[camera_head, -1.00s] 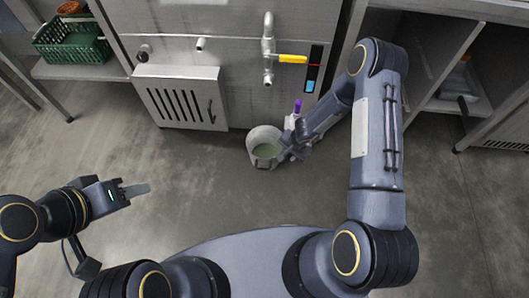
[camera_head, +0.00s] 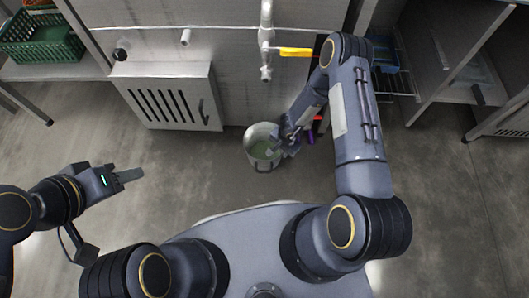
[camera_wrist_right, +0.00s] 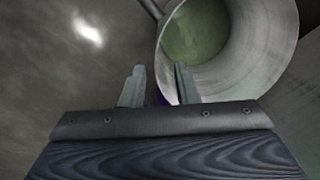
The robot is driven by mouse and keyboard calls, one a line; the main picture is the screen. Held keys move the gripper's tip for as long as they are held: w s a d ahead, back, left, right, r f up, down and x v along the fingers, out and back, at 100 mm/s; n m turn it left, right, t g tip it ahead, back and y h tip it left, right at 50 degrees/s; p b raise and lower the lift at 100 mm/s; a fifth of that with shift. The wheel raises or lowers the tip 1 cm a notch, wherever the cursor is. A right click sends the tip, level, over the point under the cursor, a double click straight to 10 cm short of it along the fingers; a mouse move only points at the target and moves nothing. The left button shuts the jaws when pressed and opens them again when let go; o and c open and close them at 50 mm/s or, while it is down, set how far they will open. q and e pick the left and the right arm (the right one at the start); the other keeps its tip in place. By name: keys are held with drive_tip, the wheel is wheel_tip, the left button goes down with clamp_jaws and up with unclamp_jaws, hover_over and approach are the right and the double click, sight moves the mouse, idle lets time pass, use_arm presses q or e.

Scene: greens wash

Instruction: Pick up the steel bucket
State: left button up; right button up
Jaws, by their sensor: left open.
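The steel bucket (camera_head: 250,143) stands upright on the floor in front of the steel unit, with something green inside it. My right gripper (camera_head: 286,136) is at its right side in the head view. In the right wrist view the bucket (camera_wrist_right: 255,75) fills the upper right, and my right gripper (camera_wrist_right: 160,84) has its two fingers apart. One finger overlaps the bucket's opening and the other is outside the rim; I cannot tell if they touch it. My left gripper (camera_head: 130,175) is open and empty, well left of the bucket.
A tap with a yellow lever (camera_head: 296,52) is on the steel unit behind the bucket. A slatted steel box (camera_head: 168,95) juts out at left. A green crate (camera_head: 42,42) sits on a shelf at far left. Steel shelving (camera_head: 450,65) stands at right. The floor left of the bucket is clear.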

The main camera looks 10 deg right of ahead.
sight(281, 153)
drive_tip(key=f+b, duration=0.1)
drive_tip(key=f, duration=0.2)
drive_tip(key=shift+a+f+b, duration=0.2)
drive_tip(key=shift+f+b, duration=0.2)
use_arm(q)
wheel_tip(281, 153, down, 3)
drive_tip(key=shift+r, duration=0.2)
use_arm(e)
drive_tip(key=shift+r, duration=0.1)
clamp_jaws()
drive_tip(key=shift+w+r, duration=0.1)
drive_tip(key=shift+w, duration=0.05)
idle(0.4)
